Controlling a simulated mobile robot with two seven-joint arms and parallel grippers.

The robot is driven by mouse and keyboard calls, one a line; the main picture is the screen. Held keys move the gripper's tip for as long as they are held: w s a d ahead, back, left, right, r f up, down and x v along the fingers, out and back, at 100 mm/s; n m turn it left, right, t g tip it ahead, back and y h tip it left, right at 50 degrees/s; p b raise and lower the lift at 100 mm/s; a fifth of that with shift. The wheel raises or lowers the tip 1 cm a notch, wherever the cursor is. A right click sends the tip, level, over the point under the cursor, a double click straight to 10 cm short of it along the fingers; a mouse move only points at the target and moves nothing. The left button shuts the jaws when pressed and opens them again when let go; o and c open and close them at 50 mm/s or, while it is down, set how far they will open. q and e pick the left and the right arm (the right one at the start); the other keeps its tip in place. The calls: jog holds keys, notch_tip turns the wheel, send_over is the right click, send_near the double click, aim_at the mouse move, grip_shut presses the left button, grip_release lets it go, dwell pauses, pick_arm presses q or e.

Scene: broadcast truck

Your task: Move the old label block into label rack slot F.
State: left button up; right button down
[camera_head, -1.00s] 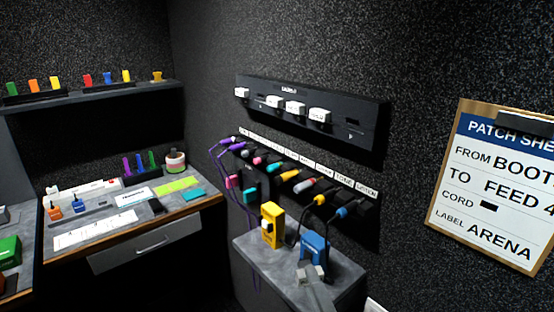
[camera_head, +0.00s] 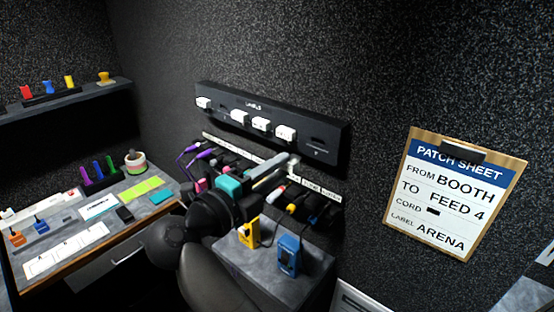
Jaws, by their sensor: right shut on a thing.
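The black label rack (camera_head: 330,135) is on the dark wall. Several white label blocks sit in it, with the rightmost block (camera_head: 286,133) left of the end slot. That right-end slot (camera_head: 318,151) looks empty; its letter is too small to read surely. My right gripper (camera_head: 289,167) reaches up from the bottom, below the rack and in front of the label strip. It is shut on a small pale block (camera_head: 295,164), apparently the old label block, partly hidden by the fingers. Its lettering cannot be read. My left gripper is not in view.
Below the rack is a row of coloured plugs and cords, partly hidden by my right arm. A yellow box (camera_head: 249,233) and a blue box (camera_head: 289,254) stand on the grey ledge below. The patch sheet (camera_head: 450,200) hangs at right.

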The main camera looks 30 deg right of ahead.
aim_at(296, 156)
jog(key=shift+d, duration=0.1)
jog(key=shift+b+x, duration=0.4)
jog(key=shift+x, duration=2.5)
jog(key=shift+w+p, duration=0.1)
jog(key=shift+p, duration=0.55)
jog(key=shift+p+x, duration=0.4)
jog(key=shift+x, duration=1.45)
jog(key=c, duration=0.7)
grip_release()
jog(key=shift+o, duration=0.2)
